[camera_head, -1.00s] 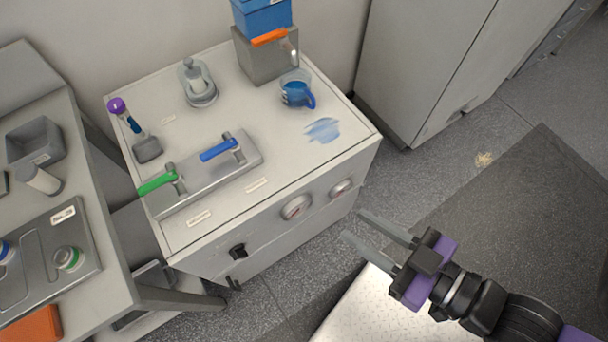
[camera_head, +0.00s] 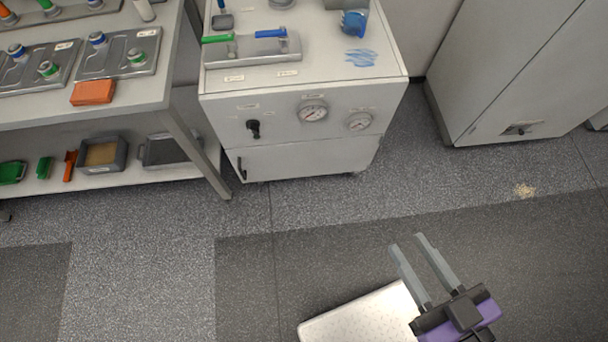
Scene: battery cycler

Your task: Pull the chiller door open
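The chiller appears to be the light grey cabinet (camera_head: 285,108) with gauges, at the top centre. Its lower front door (camera_head: 310,160) looks shut. A small dark upright handle (camera_head: 242,168) is at the door's left edge. My gripper (camera_head: 407,243) is open and empty, over the dark floor mat to the lower right of the cabinet. Its fingers point up and left in the picture, well apart from the door and handle.
A workbench (camera_head: 150,107) with a lower shelf (camera_head: 120,178) stands left of the cabinet, its front leg near the handle side. A tall grey cabinet (camera_head: 500,75) stands at the right. The floor (camera_head: 230,215) before the door is clear.

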